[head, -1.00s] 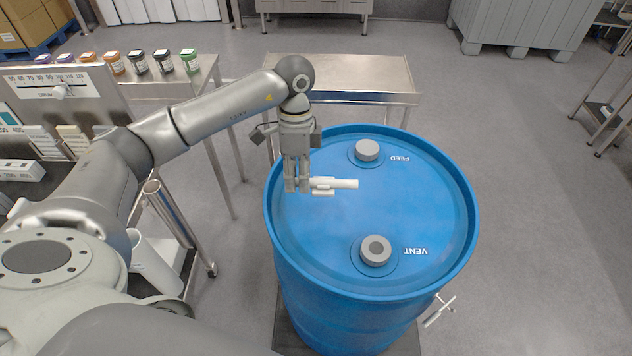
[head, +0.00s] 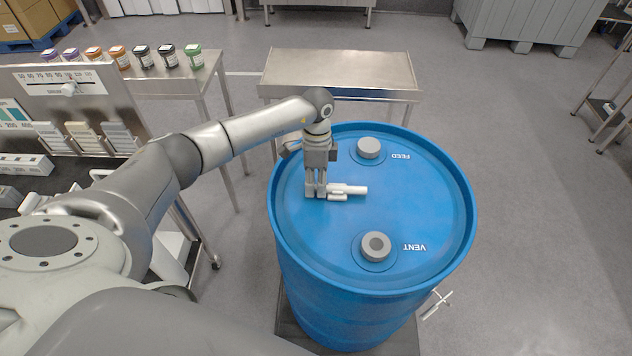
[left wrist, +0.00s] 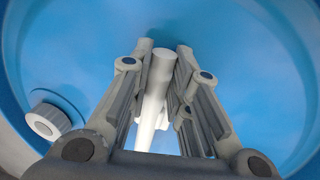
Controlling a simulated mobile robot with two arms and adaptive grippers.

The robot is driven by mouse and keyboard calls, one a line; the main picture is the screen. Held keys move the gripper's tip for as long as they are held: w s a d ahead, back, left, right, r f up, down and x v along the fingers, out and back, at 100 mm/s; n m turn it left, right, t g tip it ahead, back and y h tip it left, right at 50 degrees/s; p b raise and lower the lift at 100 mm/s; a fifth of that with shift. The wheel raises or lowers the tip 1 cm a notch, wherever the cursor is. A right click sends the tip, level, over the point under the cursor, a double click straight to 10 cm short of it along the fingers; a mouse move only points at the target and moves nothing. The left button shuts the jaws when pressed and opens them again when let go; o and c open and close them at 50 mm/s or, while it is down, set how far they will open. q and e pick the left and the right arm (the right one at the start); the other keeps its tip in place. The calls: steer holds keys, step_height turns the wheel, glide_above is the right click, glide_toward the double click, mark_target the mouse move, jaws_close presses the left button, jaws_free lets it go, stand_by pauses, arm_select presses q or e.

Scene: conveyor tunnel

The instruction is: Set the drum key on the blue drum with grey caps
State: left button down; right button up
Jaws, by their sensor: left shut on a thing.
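The blue drum (head: 330,245) stands upright with two grey caps on its lid, one by the word FEED (head: 368,148) and one by the word VENT (head: 376,246). My left gripper (head: 316,194) is shut on the white drum key (head: 350,190), over the left part of the lid. The key lies level and points right; I cannot tell whether it touches the lid. In the left wrist view the key (left wrist: 155,95) runs between the fingers, with blue lid behind it and a grey cap (left wrist: 48,122) at left. My right gripper is not in view.
A steel table (head: 340,70) stands behind the drum. A bench at left holds several small jars (head: 143,56) and a scale panel (head: 68,88). A white T-shaped thing (head: 436,304) shows at the drum's lower right.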

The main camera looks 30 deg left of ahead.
arm_select(q)
steer(key=shift+f, duration=0.15)
steer(key=c, duration=1.3)
jaws_free()
steer(key=shift+c, duration=0.2)
steer(key=shift+r, duration=0.3)
step_height(320, 180, up, 12)
steer(key=w+a+b, duration=0.1)
steer(key=w+b, duration=0.1)
steer(key=b, duration=0.1)
steer(key=shift+f, duration=0.2)
